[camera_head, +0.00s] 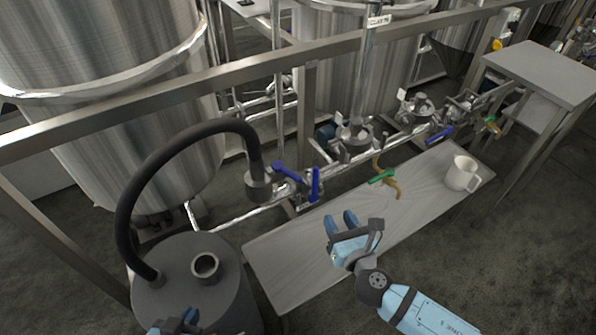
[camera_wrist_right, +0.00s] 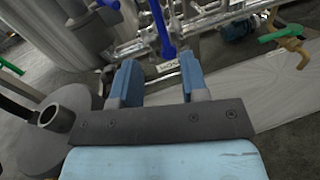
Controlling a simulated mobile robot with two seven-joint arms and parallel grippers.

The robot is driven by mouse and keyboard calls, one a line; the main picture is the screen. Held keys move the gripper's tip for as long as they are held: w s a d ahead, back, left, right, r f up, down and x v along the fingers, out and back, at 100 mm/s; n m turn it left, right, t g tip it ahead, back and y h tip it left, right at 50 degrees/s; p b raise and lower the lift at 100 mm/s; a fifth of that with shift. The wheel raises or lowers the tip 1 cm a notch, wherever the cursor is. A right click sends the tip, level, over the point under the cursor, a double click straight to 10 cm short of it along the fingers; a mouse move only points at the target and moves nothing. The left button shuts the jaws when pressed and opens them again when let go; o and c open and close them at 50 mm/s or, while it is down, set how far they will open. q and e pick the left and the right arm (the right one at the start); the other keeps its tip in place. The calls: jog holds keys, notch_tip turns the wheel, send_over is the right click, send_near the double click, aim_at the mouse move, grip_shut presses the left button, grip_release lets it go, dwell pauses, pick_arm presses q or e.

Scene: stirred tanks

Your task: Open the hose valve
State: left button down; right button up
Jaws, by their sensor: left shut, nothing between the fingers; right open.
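A black hose (camera_head: 150,165) arches from a dark grey drum to a fitting on the pipe. Beside its end sit two blue valve handles, one slanting (camera_head: 287,171) and one upright (camera_head: 315,184). I cannot tell for sure which is the hose valve. A long blue handle (camera_wrist_right: 162,30) also stands beyond the fingers in the right wrist view. My right gripper (camera_head: 342,218) is open and empty, above the grey bench, to the lower right of the blue handles and apart from them. My left gripper (camera_head: 178,324) is shut and empty at the bottom edge, partly cut off, by the drum.
The drum (camera_head: 200,285) stands at lower left. A metal rail (camera_head: 215,82) crosses in front of the tanks.

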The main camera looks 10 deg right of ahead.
aim_at(317, 179)
jog(key=shift+n, duration=0.6)
jog(key=w+a, duration=0.1)
jog(key=w, duration=0.3)
jog(key=w+a, duration=0.1)
jog(key=w, duration=0.4)
jog(key=w+a, duration=0.1)
jog(key=w, duration=0.3)
jog(key=shift+w+r+b, duration=0.25)
jog(key=shift+w+b, duration=0.05)
jog(key=shift+w, duration=0.05)
grip_shut()
